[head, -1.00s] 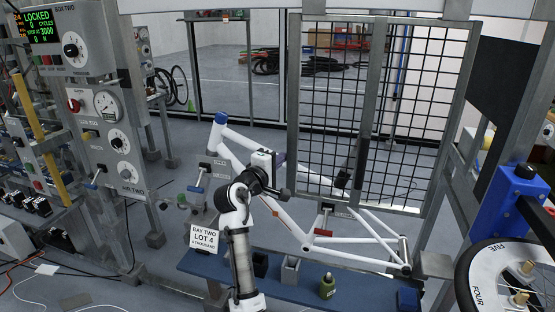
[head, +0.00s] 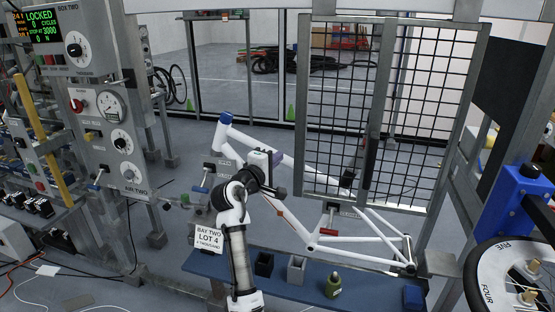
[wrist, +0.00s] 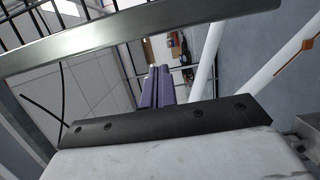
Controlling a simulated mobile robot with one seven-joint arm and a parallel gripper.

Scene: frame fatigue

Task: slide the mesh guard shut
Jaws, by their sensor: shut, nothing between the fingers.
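The mesh guard (head: 302,100) is a grey-framed panel of dark wire grid. It hangs over the right part of the bay, and the front of the white bike frame (head: 240,142) shows uncovered left of it. A dark upright handle (head: 371,165) sits near the guard's middle. My gripper (head: 278,158) is left of the guard's lower left corner, in front of the bike frame. In the wrist view its purple fingers (wrist: 161,88) are together and empty. A grey bar (wrist: 150,32) with mesh behind crosses above them. Contact with the guard cannot be told.
Control panels (head: 105,130) stand at the left. Open floor lies behind the bike frame.

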